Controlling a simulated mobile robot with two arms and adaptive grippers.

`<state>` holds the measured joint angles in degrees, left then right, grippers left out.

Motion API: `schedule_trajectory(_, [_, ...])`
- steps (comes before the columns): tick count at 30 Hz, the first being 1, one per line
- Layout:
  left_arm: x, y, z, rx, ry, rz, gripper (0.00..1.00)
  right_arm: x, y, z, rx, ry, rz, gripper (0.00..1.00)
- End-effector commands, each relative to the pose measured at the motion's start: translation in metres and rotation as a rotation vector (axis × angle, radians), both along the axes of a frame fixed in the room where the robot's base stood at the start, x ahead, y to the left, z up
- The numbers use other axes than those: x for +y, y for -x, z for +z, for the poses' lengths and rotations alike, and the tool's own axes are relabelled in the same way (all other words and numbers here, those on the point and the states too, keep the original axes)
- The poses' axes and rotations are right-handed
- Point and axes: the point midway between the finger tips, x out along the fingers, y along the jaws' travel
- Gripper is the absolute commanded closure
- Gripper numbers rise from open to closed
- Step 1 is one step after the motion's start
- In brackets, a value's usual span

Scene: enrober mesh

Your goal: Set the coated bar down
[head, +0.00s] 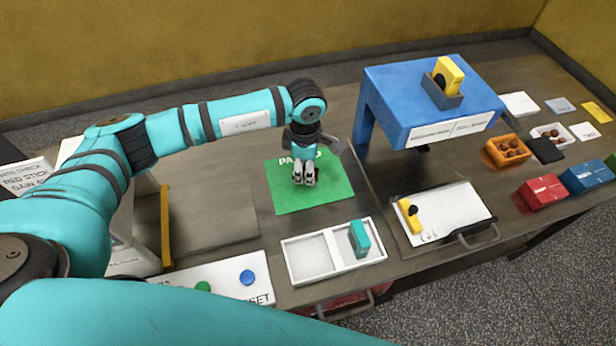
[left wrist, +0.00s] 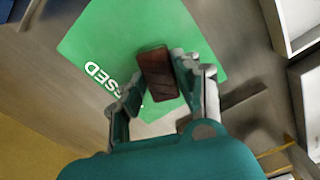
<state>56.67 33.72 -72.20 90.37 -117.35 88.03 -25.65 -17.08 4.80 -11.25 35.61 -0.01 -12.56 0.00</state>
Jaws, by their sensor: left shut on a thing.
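My left gripper (head: 304,178) is over the green mat (head: 330,194), which carries white lettering partly hidden by the arm. In the left wrist view the left gripper (left wrist: 163,90) has its fingers on either side of a dark brown coated bar (left wrist: 156,68) and is shut on it. The green mat (left wrist: 110,40) lies beneath the bar in that view. I cannot tell whether the bar touches the mat. In the head view the gripper hides the bar. My right gripper does not show.
A white two-part tray (head: 291,267) holds a teal block (head: 359,238) in its right compartment. A blue machine (head: 385,85) stands to the right of the mat. A white board (head: 455,207) with a yellow tool lies in front of it. A button panel (head: 226,279) is at the front.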

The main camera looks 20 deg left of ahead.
Motion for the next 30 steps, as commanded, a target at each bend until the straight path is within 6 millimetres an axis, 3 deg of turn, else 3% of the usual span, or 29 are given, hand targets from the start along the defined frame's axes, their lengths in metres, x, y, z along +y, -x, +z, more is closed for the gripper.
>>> schedule_trajectory(6, [-0.002,-0.014,-0.005,0.001,-0.001,-0.001,0.86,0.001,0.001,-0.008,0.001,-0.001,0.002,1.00])
schedule_trajectory(14, [-0.002,-0.013,-0.037,0.002,-0.002,0.000,0.86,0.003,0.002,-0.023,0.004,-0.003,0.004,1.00])
schedule_trajectory(25, [-0.002,-0.013,-0.041,0.001,-0.001,0.000,0.86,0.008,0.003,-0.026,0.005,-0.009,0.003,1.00])
schedule_trajectory(26, [-0.002,-0.013,-0.040,0.001,-0.001,0.000,0.67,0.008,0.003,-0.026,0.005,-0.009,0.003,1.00])
schedule_trajectory(30, [-0.002,-0.013,-0.039,0.001,-0.001,0.000,0.49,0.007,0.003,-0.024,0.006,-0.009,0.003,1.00])
